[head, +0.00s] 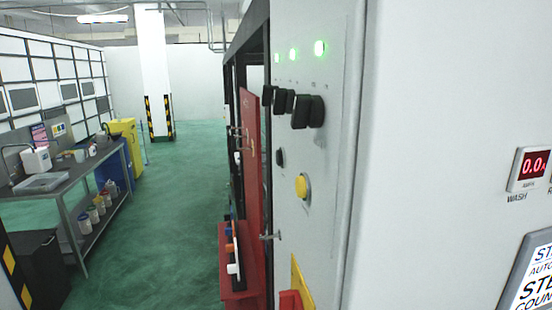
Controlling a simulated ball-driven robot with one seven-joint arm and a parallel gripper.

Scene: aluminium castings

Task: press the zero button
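No button marked zero can be made out. A round yellow button (302,186) sticks out of the side face of a grey cabinet (335,150), right of the picture's middle. Any label by it is too small to read. Above it are several black knobs (308,111) in a row, under several lit green lamps (319,47). A smaller dark button (281,157) sits up and left of the yellow one. On the cabinet's front, a red display (534,165) labelled WASH reads about 0.0. My gripper does not show in the head view.
A red and yellow fitting (292,300) is low on the cabinet side. A red panel (251,190) and shelf stand beyond it. A workbench (95,165) with containers runs along the left. Green floor (165,230) between them is clear. A striped pillar (155,70) stands behind.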

